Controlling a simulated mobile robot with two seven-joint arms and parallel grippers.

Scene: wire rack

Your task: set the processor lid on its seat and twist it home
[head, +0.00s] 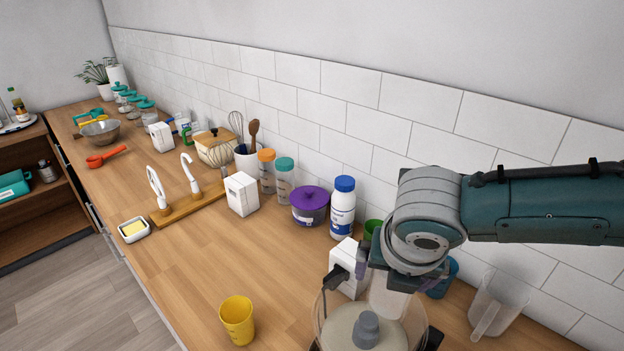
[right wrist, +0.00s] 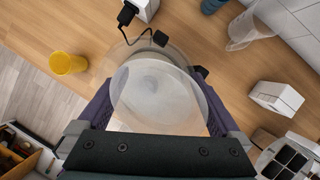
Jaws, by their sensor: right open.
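The food processor's clear round bowl (head: 324,318) stands at the bottom of the head view, cut off by the frame edge. A pale disc with a grey knob (head: 366,328) shows at its top. The lid's translucent upright tube (head: 390,298) rises there, just under my right gripper (head: 382,268). In the right wrist view the translucent tube (right wrist: 155,95) fills the space between the purple fingers of my right gripper (right wrist: 157,108), which are open around it. I cannot tell whether the lid is fully seated. My left gripper is not in view.
A yellow cup (head: 237,320) stands left of the processor. A white box (head: 346,268) with a black plug and cable stands close behind it. A clear jug (head: 497,303) is to the right. Bottles and a purple-lidded pot (head: 310,206) line the wall.

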